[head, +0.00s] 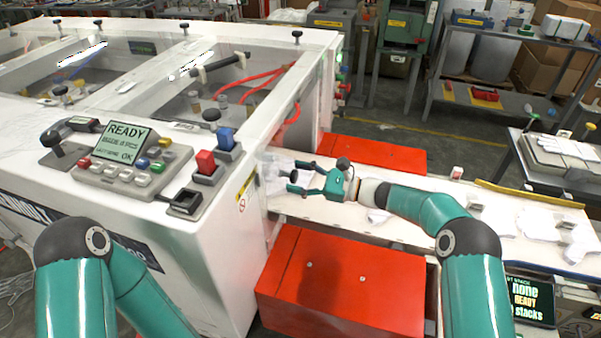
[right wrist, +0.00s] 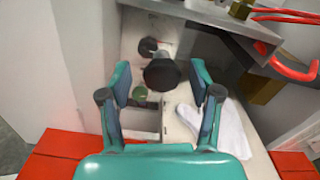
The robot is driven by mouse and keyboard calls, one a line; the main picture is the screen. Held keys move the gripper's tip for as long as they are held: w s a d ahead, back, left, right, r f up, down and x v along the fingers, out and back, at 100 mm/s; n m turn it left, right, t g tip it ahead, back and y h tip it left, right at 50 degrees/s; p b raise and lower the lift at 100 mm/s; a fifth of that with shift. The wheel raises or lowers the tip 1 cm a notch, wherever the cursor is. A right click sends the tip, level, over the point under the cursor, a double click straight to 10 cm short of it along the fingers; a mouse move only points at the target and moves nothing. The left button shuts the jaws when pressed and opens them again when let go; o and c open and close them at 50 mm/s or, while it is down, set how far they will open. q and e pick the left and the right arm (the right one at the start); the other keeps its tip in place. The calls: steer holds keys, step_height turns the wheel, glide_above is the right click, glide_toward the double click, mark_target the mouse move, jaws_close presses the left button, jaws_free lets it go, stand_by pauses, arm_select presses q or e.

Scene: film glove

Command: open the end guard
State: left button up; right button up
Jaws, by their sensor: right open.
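The end guard (head: 274,172) appears as a pale, see-through piece at the right end of the white machine, in the opening above the conveyor; its outline is hard to make out. In the right wrist view a round black knob (right wrist: 160,74) on a short stem lies between and beyond my fingertips; I cannot tell if they touch it. My right gripper (head: 296,182) is open in front of the opening, its fingers pointing left toward the machine. It also shows in the right wrist view (right wrist: 162,92). My left gripper is out of view.
The conveyor (head: 335,203) runs right from the machine, with white gloves (head: 540,224) on it. Red boxes (head: 340,285) stand on both sides of it. The control panel (head: 130,155) reads READY. A white glove (right wrist: 225,128) lies beside my right finger.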

steer(key=shift+w+a, duration=0.1)
steer(key=shift+a, duration=0.3)
jaws_close()
